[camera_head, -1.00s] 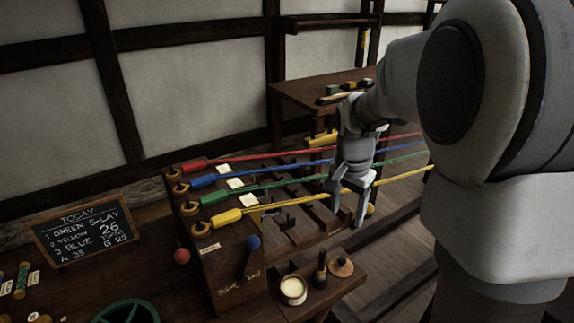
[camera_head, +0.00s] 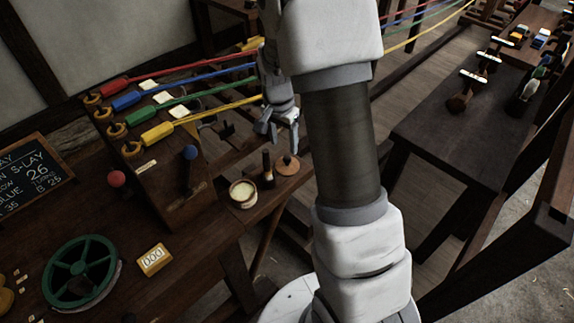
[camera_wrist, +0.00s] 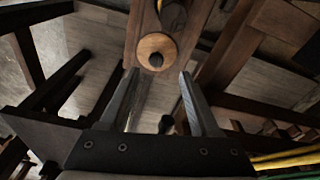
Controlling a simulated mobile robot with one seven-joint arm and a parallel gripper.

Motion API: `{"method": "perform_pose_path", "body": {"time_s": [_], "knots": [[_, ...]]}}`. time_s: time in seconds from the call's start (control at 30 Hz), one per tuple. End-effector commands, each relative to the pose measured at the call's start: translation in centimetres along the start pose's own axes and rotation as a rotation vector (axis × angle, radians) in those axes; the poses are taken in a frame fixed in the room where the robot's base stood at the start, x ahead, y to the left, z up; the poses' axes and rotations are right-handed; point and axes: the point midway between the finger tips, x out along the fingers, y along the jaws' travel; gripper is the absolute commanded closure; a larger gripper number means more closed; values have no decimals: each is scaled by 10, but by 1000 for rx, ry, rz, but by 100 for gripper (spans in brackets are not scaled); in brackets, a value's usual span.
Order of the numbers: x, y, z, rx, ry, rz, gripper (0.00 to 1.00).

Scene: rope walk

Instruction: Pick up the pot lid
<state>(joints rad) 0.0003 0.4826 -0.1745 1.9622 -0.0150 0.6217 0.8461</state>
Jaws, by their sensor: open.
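The pot lid (camera_head: 287,166) is a round, flat wooden disc with a dark knob on top. It lies at the right end of a small wooden shelf, and it also shows in the wrist view (camera_wrist: 157,52) at the top centre. My gripper (camera_head: 277,145) is open and empty, and it stands close above the lid in the head view. In the wrist view my two fingers (camera_wrist: 157,75) point towards the lid, which lies beyond their tips and between their lines. An open pot (camera_head: 243,192) with pale contents stands left of the lid.
A dark-handled brush or tool (camera_head: 268,170) stands between pot and lid. Red, blue, green and yellow ropes (camera_head: 230,104) run taut behind my gripper. A wooden block with levers (camera_head: 185,190) stands at left. A dark bench (camera_head: 450,150) stands at right.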

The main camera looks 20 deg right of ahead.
Motion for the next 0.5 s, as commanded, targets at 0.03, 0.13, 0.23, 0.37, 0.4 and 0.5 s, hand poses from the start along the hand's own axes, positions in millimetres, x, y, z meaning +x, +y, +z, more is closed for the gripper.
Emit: {"method": "perform_pose_path", "body": {"time_s": [0.03,0.13,0.23,0.37,0.4,0.5], "knots": [[2,0,0,0,0,0,37],[10,2,1,0,-2,2,37],[25,5,1,0,-3,3,37],[44,7,1,0,-1,2,37],[49,6,1,-1,-1,2,37],[54,6,1,-1,-1,1,37]]}}
